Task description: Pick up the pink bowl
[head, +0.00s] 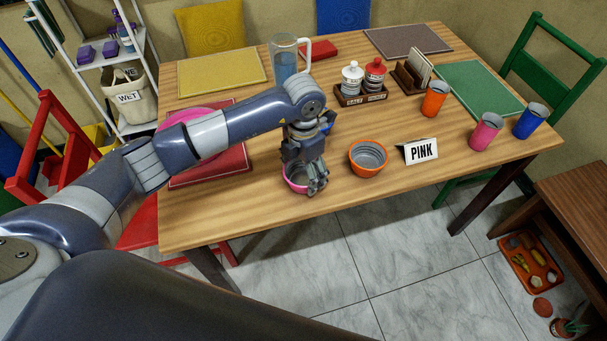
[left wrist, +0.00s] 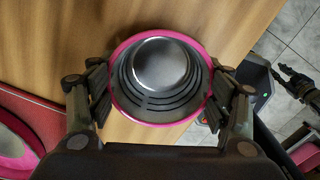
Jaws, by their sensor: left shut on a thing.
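The pink bowl (head: 293,183) is near the front edge of the wooden table, partly hidden behind my left gripper (head: 308,180) in the head view. In the left wrist view the pink bowl (left wrist: 158,78) shows its pink rim and grey ridged inside. My left gripper (left wrist: 160,98) is shut on the bowl, with one finger against each side. I cannot tell whether the bowl touches the table. My right gripper is not in the head view; a dark gripper-like part shows at the right edge of the left wrist view.
An orange bowl (head: 368,158) stands just right of the pink bowl. A "PINK" sign (head: 420,150) and orange (head: 435,98), pink (head: 486,131) and blue (head: 531,120) cups stand further right. A pitcher (head: 284,62) and salt and pepper jars (head: 362,90) are behind.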

